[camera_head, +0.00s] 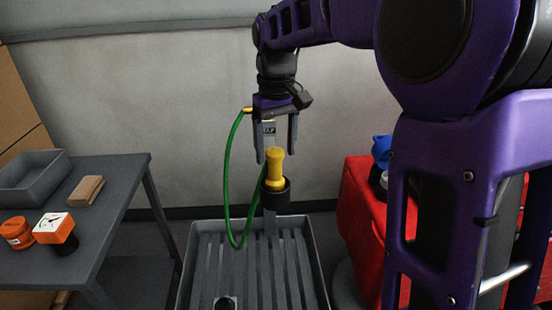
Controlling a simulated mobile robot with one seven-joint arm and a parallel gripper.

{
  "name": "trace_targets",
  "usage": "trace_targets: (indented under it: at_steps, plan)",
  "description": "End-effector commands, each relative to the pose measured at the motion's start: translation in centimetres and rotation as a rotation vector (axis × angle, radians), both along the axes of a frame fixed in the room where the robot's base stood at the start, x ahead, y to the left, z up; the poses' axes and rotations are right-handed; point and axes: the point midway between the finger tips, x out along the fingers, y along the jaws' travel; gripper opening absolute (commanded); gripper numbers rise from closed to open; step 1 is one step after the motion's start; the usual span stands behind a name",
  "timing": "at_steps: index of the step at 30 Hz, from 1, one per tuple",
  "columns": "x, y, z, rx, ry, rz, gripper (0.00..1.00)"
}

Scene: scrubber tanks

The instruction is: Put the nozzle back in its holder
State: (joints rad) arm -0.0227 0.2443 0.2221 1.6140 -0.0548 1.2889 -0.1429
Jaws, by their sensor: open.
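The yellow nozzle (275,167) stands upright in the black cup-shaped holder (275,195), with its top sticking out above the rim. The holder sits on a grey post over the slatted grey tray (194,262). A green hose (227,165) with a yellow end fitting near my gripper loops down on the left and runs back up towards the holder. My gripper (277,156) points down just above and around the nozzle's top, its two fingers apart. I cannot tell whether either finger touches the nozzle.
A dark table (115,190) at the left holds a grey bin (30,180), a brown block (86,190), an orange gauge (55,229) and an orange round item (17,233). A red box (361,215) with a blue item stands right of the tray. A wall is behind.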

Motion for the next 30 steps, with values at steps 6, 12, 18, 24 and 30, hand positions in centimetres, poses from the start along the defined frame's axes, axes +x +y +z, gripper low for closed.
trace_targets:
  at_steps: [6, 12, 18, 24, 30]
  plan:
    - [0.0, 0.0, 5.0, 0.001, -0.003, 0.0, 0.78]
    - [0.0, 0.0, 7.3, 0.001, -0.002, 0.0, 0.78]
    - [0.0, 0.0, 7.8, 0.0, 0.001, 0.001, 0.78]
    - [0.0, 0.0, 7.8, -0.001, 0.0, 0.001, 0.78]
    - [2.1, -0.9, 9.8, -0.046, -0.125, 0.009, 0.78]
